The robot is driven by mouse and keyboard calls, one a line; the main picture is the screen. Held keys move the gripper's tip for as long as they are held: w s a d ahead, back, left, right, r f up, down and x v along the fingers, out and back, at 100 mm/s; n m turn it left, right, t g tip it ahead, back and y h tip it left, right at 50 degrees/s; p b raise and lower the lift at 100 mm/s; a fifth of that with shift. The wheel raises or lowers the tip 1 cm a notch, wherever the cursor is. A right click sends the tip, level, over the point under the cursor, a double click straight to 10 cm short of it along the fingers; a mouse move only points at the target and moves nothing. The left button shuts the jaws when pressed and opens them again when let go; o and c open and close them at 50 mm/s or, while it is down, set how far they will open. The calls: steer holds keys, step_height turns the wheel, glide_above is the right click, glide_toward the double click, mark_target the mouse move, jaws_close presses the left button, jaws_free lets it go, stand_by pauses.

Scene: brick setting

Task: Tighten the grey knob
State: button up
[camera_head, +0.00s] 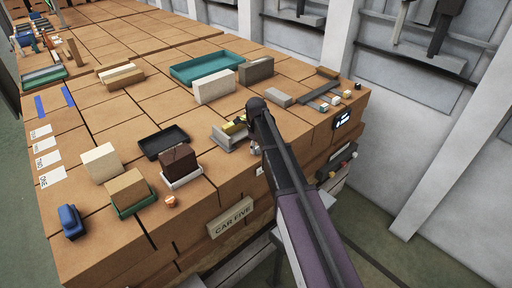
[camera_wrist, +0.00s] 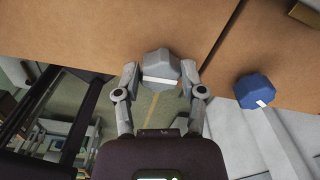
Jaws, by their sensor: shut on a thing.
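The grey knob (camera_wrist: 160,66) is faceted, with a white line across it, nearly level in the wrist view. My gripper (camera_wrist: 159,78) has one finger on each side of the knob and is shut on it. In the head view, my gripper (camera_head: 254,150) is at the front edge of the brick-brown table, and the arm hides the knob there. A blue knob (camera_wrist: 253,91) with a short, slanted white mark is to the right in the wrist view, apart from my fingers.
The brown tabletop (camera_head: 225,125) holds a teal tray (camera_head: 205,66), a black tray (camera_head: 163,141) and several blocks. A "CAR FIVE" sign (camera_head: 230,218) is on the front face, left of my arm. Grey wall panels stand to the right. Open floor (camera_head: 375,225) shows right of my arm.

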steer(key=o, duration=1.1)
steer(key=shift+o, duration=0.2)
steer(key=shift+n, duration=0.4)
